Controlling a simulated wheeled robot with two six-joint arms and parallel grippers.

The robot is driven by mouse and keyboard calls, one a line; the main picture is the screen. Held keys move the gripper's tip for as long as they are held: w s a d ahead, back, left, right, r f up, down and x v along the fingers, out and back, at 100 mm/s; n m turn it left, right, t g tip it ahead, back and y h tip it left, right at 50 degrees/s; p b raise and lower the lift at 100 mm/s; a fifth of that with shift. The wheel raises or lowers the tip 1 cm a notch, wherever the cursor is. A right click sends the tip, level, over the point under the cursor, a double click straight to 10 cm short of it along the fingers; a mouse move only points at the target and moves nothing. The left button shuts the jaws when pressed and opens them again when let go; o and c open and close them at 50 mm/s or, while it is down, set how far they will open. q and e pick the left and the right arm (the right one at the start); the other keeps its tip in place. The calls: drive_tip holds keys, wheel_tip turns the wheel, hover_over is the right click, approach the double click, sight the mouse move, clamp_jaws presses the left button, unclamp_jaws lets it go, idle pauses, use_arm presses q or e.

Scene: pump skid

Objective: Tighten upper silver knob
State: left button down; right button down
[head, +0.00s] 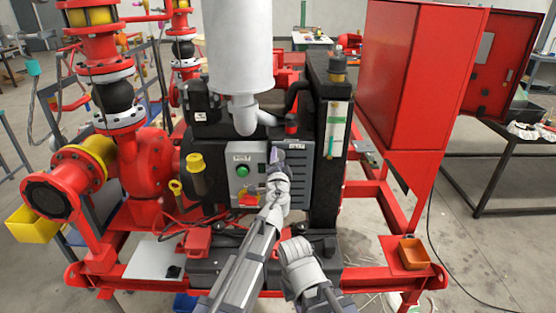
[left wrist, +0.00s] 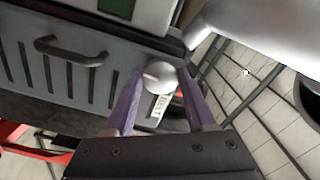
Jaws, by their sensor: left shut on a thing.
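A round silver knob (left wrist: 159,78) sits between the two purple fingers of my left gripper (left wrist: 160,90) in the left wrist view. The fingers close on it from both sides, at the edge of a grey slotted panel (left wrist: 65,72) with a dark handle. A small white label reading "BELT" (left wrist: 159,106) lies just below the knob. In the head view my left gripper (head: 283,153) reaches the dark machine housing right of the control box; the knob cannot be made out there. A second silver knob is not visible. My right gripper does not show; only part of that arm does.
The grey control box (head: 243,172) with a green button stands left of my left gripper. A white cylinder (head: 238,50) with a bent pipe hangs above. A red cabinet (head: 400,75) stands to the right. An orange tray (head: 413,253) sits on the red frame at lower right.

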use_arm(q)
drive_tip(key=shift+c, duration=1.1)
unclamp_jaws()
drive_tip(key=s, duration=0.7)
drive_tip(key=shift+s, duration=0.4)
